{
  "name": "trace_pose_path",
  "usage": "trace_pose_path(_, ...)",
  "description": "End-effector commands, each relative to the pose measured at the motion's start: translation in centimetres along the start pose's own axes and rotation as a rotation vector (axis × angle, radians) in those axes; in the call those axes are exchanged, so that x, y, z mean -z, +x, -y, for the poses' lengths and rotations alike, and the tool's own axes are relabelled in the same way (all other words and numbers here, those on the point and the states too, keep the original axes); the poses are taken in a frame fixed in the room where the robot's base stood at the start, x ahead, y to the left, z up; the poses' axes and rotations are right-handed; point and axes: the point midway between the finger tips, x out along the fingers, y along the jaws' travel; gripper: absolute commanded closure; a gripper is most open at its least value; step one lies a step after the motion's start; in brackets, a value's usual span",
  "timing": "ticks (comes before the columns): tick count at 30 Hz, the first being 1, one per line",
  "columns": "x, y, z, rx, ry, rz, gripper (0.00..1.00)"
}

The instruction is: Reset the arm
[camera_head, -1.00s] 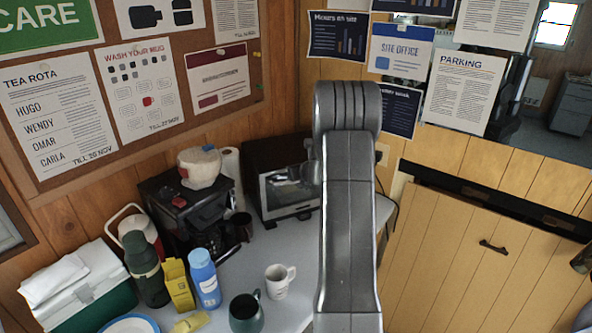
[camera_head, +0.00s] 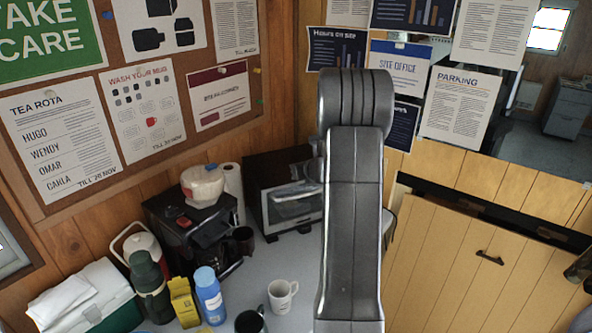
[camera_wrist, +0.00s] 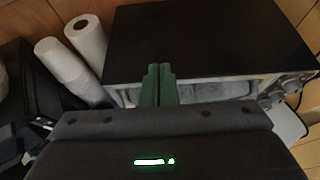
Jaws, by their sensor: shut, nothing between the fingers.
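My arm rises through the middle of the head view, in front of the counter. In that view it hides part of the toaster oven (camera_head: 285,190), and my gripper is not clearly seen there. In the wrist view my gripper (camera_wrist: 159,70) shows as two green fingers held together, with nothing between them. The fingers appear in front of the toaster oven, which has a black top (camera_wrist: 210,40) and a glass front; I cannot tell how far apart they are.
A coffee maker (camera_head: 190,225), a paper towel roll (camera_head: 232,185), a white mug (camera_head: 282,296), a dark mug (camera_head: 250,321), a blue bottle (camera_head: 209,297), a yellow box (camera_head: 184,302) and a green flask (camera_head: 150,287) crowd the counter. A wooden hatch (camera_head: 460,270) is at right.

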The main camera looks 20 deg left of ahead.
Motion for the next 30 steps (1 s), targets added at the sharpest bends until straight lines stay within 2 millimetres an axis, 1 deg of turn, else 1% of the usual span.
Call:
trace_pose_path(3, -0.4, -1.1, -0.1, 0.0, -0.001, 0.0, 1.0)
trace_pose_path(6, -0.5, -1.5, -0.2, 0.0, 0.0, -0.001, 1.0)
trace_pose_path(19, -0.5, -1.5, -0.2, 0.0, 0.0, -0.001, 1.0)
trace_pose_path(23, -0.1, -0.6, -0.1, 0.0, 0.0, -0.002, 1.0)
trace_pose_path(25, 0.3, 0.2, 0.0, -0.001, 0.001, -0.002, 1.0)
trace_pose_path(30, 2.3, 2.8, -0.2, -0.001, 0.0, -0.001, 1.0)
